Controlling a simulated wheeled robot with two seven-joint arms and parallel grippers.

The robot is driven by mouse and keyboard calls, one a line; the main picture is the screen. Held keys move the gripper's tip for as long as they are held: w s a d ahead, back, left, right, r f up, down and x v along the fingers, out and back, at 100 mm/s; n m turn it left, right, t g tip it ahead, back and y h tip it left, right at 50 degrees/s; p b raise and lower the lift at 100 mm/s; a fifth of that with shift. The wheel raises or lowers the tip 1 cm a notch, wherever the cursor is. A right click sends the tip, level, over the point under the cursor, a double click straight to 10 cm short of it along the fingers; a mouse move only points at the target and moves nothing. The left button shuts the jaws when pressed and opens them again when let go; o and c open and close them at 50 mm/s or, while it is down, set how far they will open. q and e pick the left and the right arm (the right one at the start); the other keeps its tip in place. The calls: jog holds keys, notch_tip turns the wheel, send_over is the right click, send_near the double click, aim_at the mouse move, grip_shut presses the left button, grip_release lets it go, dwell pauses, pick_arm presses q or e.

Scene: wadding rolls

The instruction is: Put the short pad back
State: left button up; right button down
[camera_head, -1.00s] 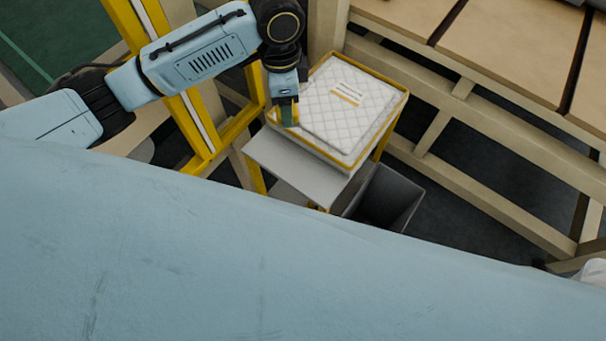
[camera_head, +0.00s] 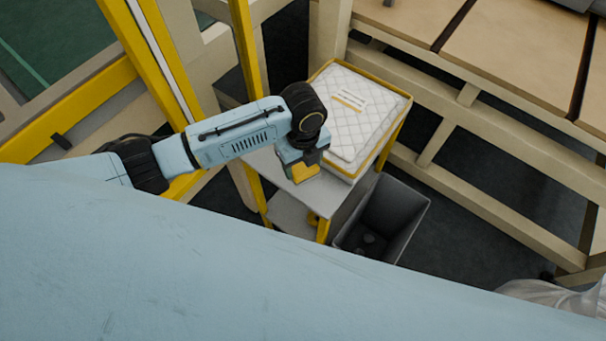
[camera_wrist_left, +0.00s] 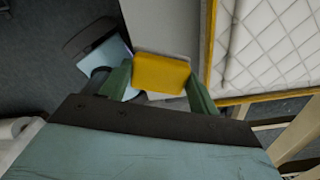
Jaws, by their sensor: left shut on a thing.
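A white quilted pad (camera_head: 338,125) with a paper label (camera_head: 350,98) lies flat on the quilted stack in the yellow-rimmed tray (camera_head: 404,112). Which layer is the short pad I cannot tell for certain. My left gripper (camera_head: 304,167) is just left of the tray's near corner, over the grey side shelf (camera_head: 333,192). In the left wrist view its green fingers (camera_wrist_left: 160,86) are shut on a yellow block (camera_wrist_left: 160,72). The quilted surface (camera_wrist_left: 265,45) is to the right there, apart from the fingers. My right gripper is not in view.
A dark grey open bin (camera_head: 400,208) stands below the shelf, with small dark things inside. A yellow post (camera_head: 247,50) rises behind my left arm. A beige-topped bench (camera_head: 500,45) is at upper right. A clear plastic wrap (camera_head: 555,295) shows at lower right.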

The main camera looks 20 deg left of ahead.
aim_at(303, 173)
pick_arm(q)
jog(key=shift+f+b, duration=0.45)
jog(key=shift+f, duration=1.95)
jog(key=shift+f, duration=0.1)
jog(key=o, duration=0.9)
notch_tip(303, 173, up, 12)
jog(key=shift+r+p, duration=0.15)
jog(key=shift+p, duration=1.05)
